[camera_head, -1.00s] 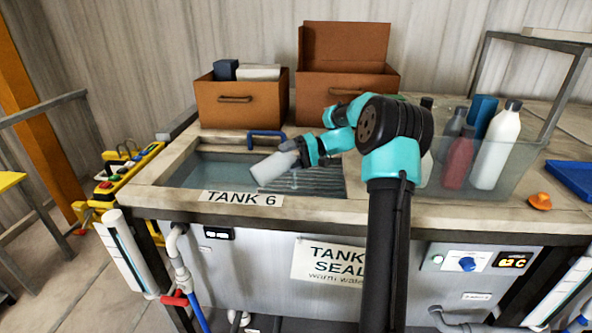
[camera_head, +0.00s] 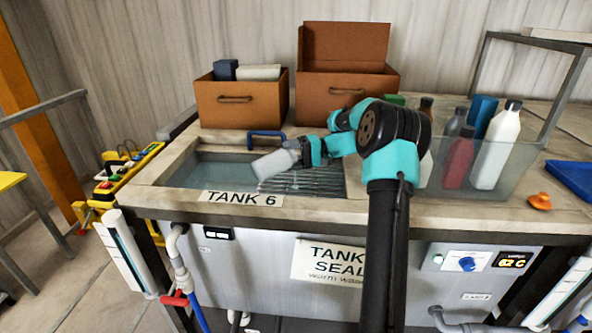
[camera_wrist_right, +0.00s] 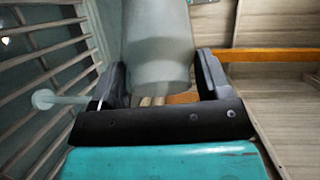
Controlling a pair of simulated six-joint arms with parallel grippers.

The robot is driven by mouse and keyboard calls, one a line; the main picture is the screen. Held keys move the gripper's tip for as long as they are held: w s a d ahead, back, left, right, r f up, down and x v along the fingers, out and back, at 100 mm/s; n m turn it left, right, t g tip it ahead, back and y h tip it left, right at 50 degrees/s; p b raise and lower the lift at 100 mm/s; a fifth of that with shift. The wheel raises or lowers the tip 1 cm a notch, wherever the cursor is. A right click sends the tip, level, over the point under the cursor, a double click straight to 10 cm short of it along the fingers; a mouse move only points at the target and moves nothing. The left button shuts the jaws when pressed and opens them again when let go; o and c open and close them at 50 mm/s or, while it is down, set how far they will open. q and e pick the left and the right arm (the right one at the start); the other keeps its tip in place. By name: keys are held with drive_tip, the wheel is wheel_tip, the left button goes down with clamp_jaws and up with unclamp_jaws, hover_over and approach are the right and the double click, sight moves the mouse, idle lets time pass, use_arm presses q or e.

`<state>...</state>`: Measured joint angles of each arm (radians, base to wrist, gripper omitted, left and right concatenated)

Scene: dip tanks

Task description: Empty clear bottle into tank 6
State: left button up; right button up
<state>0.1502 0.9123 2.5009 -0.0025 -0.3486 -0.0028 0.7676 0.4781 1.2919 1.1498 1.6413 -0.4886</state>
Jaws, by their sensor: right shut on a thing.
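The clear bottle (camera_head: 276,163) is a pale, see-through bottle held over tank 6, tilted with one end down to the left. My right gripper (camera_head: 305,151) is shut on it, above the grate at the right part of the tank. In the right wrist view the bottle (camera_wrist_right: 158,50) sits between the two dark fingers of the gripper (camera_wrist_right: 160,85). Tank 6 (camera_head: 180,190) is a sunken basin with bluish liquid, marked by the TANK 6 label (camera_head: 241,198). I cannot tell whether anything flows from the bottle. My left gripper is not in view.
Two brown boxes (camera_head: 240,105) (camera_head: 345,85) stand behind the tank. A clear bin (camera_head: 500,165) at the right holds several bottles, including a white one (camera_head: 497,145). A blue handle (camera_head: 266,135) stands at the tank's back edge. An orange knob-like piece (camera_head: 540,201) lies at the right.

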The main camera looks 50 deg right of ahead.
drive_tip(key=shift+d+y, duration=0.15)
drive_tip(key=shift+y, duration=0.25)
drive_tip(key=shift+d+r+m+t+y, duration=0.2)
drive_tip(key=shift+r+m+t+y, duration=0.45)
drive_tip(key=shift+r, duration=0.2)
idle(0.5)
drive_tip(key=shift+s+r, duration=0.1)
drive_tip(key=shift+r, duration=0.1)
wheel_tip(320, 180, up, 6)
drive_tip(key=m+t+y, duration=0.1)
drive_tip(key=t+y, duration=0.1)
drive_tip(key=shift+d+m+y, duration=0.35)
drive_tip(key=shift+d, duration=0.05)
idle(1.3)
drive_tip(key=shift+d+r+m+t, duration=0.15)
drive_tip(key=shift+r+m+t, duration=0.15)
drive_tip(key=shift+r+t, duration=0.3)
idle(0.8)
